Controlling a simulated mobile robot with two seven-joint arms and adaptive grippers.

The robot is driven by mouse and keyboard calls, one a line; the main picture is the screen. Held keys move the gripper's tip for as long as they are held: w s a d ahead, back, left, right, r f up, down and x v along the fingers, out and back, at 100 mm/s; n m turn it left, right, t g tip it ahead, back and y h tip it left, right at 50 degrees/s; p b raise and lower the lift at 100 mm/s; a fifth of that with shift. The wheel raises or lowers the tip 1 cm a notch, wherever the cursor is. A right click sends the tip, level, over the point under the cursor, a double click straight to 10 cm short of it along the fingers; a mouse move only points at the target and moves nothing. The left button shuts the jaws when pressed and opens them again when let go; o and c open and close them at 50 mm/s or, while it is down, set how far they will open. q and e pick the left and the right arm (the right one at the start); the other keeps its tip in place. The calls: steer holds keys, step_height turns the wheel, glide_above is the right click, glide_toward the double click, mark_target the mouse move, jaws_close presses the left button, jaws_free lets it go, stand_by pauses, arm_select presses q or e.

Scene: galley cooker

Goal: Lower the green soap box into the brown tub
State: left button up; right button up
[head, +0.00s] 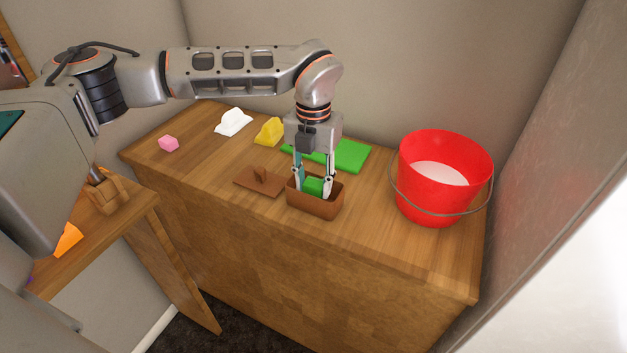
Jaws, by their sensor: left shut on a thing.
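The brown tub (315,205) is an open rectangular container on the wooden counter. The green soap box (314,186) shows as a small green block between my left fingers, within the tub's rim. Its lower part is hidden by the tub's front wall, so I cannot tell if it touches the bottom. My left gripper (314,184) points straight down over the tub and is shut on the green soap box. My right gripper is not in view.
A brown lid (262,181) with a knob lies left of the tub. A green mat (346,155) lies behind it. A red bucket (440,185) stands at right. Yellow (269,132), white (233,122) and pink (169,143) objects sit at the back left.

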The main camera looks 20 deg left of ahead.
mark_target(314, 185)
arm_select(q)
steer(key=shift+f+b, duration=0.7)
steer(key=shift+f, duration=1.2)
stand_by(0.9)
steer(key=o, duration=1.1)
steer(key=shift+c, duration=0.2)
